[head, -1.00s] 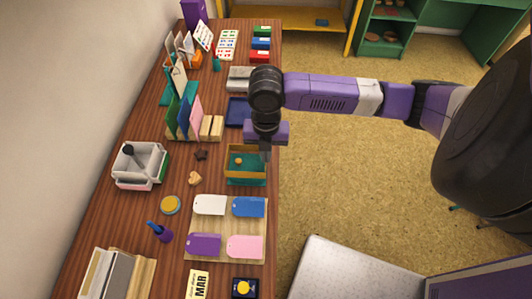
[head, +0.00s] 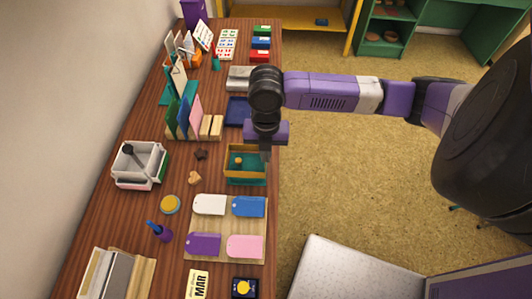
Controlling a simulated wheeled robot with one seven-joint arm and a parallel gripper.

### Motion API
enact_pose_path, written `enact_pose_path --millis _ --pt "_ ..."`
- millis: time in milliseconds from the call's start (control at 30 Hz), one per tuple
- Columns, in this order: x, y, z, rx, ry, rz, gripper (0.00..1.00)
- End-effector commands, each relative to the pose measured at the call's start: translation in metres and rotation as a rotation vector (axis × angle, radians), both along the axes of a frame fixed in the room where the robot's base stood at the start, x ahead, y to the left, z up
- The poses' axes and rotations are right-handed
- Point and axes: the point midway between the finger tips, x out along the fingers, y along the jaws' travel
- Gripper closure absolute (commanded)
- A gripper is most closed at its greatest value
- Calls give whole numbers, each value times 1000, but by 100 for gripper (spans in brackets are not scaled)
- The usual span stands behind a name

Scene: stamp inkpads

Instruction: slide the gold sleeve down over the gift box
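The gold sleeve (head: 233,172) is an open, yellow-gold frame around a teal gift box (head: 245,181) at the right edge of the wooden table. Teal shows inside the sleeve and below its front edge, so I cannot tell exactly how far down the sleeve sits. A small orange-gold knob or piece (head: 238,160) shows inside. My gripper (head: 266,154) points down at the sleeve's back right side, with its fingers at the right wall. The wrist and gripper body hide the fingertips, so I cannot tell whether they are shut on that wall.
A wooden board (head: 224,225) with several coloured tags lies in front of the box. A dark blue tray (head: 238,112) lies behind it. A small dark star (head: 201,155) and a tan piece (head: 194,178) are to the left. Open floor (head: 350,190) lies to the right.

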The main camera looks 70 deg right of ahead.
Motion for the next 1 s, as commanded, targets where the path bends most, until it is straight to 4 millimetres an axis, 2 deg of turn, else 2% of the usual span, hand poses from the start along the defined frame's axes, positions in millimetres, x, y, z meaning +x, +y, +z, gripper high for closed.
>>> enact_pose_path --millis 1000 --pt "0 0 -8 0 1 0 100"
